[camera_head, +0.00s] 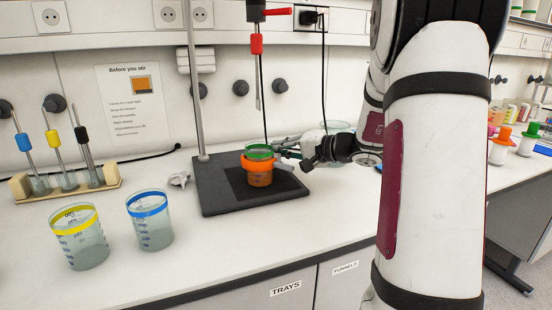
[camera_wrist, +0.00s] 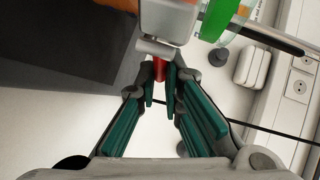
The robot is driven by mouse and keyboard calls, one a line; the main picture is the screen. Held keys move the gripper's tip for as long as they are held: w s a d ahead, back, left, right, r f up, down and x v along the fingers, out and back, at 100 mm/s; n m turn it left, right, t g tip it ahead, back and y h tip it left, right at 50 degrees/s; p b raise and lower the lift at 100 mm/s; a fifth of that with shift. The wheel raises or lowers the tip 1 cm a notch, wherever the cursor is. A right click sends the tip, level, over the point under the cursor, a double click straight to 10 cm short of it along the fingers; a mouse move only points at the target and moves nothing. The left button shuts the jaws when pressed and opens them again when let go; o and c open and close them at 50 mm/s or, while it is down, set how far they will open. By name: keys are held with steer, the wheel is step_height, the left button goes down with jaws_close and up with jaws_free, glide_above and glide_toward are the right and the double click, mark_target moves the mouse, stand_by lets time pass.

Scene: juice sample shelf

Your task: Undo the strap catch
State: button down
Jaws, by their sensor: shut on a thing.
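A beaker with a green band (camera_head: 258,151) and orange-brown contents stands on the dark stand base. An orange strap (camera_head: 258,163) goes around it. The strap catch (camera_head: 285,163) is on the strap's right side, small and partly hidden by my gripper (camera_head: 305,160). In the wrist view the catch is a pale grey block (camera_wrist: 168,20) with a grey crossbar and a short red tab (camera_wrist: 159,70). My gripper (camera_wrist: 161,85) has its green-padded fingers closed on the red tab. The beaker's green band (camera_wrist: 218,18) shows beside the block.
The stand base (camera_head: 215,190) carries a vertical rod and an overhead stirrer with a red handle (camera_head: 277,12). Yellow-banded (camera_head: 80,240) and blue-banded (camera_head: 150,225) beakers stand at left, before a wooden rack (camera_head: 65,190).

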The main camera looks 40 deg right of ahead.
steer(key=m+h+b, duration=0.1)
steer(key=h+b, duration=0.1)
steer(key=b, duration=0.1)
steer(key=m+h+b, duration=0.1)
steer(key=m+b, duration=0.1)
steer(key=b, duration=0.1)
steer(key=s+d+m+h+b, duration=0.1)
steer(key=h+b, duration=0.1)
steer(key=b, duration=0.2)
steer(key=shift+s+f+t+h, duration=0.1)
steer(key=shift+f+t+h, duration=0.2)
steer(key=shift+t, duration=0.1)
steer(key=m+h+b, duration=0.1)
steer(key=b, duration=0.2)
steer(key=s+m+h+b, duration=0.1)
steer(key=m+h+b, duration=0.1)
steer(key=b, duration=0.1)
steer(key=shift+d+r+g+h, duration=0.15)
steer(key=shift+d+g+h, duration=0.05)
steer(key=shift+g+h, duration=0.1)
steer(key=shift+r, duration=0.1)
steer(key=c, duration=1.7)
jaws_free()
steer(key=shift+s+a+r, duration=0.15)
steer(key=shift+s+r, duration=0.05)
steer(key=shift+s, duration=0.25)
steer(key=v, duration=1.1)
